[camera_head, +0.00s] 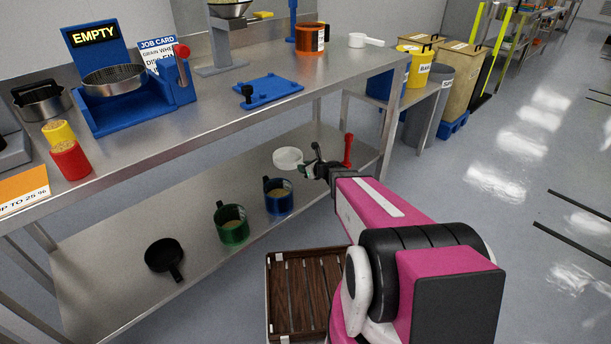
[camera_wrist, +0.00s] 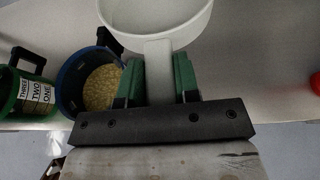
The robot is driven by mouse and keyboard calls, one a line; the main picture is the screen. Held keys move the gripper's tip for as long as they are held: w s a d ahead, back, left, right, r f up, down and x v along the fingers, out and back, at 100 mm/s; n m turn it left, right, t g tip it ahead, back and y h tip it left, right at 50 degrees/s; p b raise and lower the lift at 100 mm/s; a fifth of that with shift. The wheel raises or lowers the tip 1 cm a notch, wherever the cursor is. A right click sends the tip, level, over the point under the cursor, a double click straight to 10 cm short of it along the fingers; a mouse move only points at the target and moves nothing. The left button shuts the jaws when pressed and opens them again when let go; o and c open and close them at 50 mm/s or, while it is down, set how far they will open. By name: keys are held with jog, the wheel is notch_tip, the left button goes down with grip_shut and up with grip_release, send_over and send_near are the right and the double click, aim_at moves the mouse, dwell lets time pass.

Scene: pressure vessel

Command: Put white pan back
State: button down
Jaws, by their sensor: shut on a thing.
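The white pan (camera_head: 287,158) is over the right part of the lower shelf in the head view. In the wrist view the white pan (camera_wrist: 155,14) shows its round bowl at the top, with its handle running down between the green fingers. My gripper (camera_head: 309,169) is shut on the handle of the white pan. It also shows in the wrist view (camera_wrist: 158,78), with one green finger on each side of the handle. I cannot tell whether the pan touches the shelf.
On the lower shelf (camera_head: 110,245) stand a blue mug (camera_head: 279,204) and a green mug (camera_head: 232,232) with grainy contents, and a black pan (camera_head: 164,255). A red-handled thing (camera_head: 348,150) is right of my gripper. A wooden slatted crate (camera_head: 290,290) is on the floor. The upper bench surface overhangs the shelf.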

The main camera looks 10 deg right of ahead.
notch_tip(320, 180, down, 3)
send_over(321, 184)
notch_tip(321, 184, down, 7)
jog(key=shift+a+f, duration=0.1)
jog(key=shift+f, duration=2.05)
jog(key=shift+f, duration=0.15)
jog(key=c, duration=0.8)
grip_release()
jog(key=shift+s, duration=0.1)
jog(key=shift+c, duration=0.2)
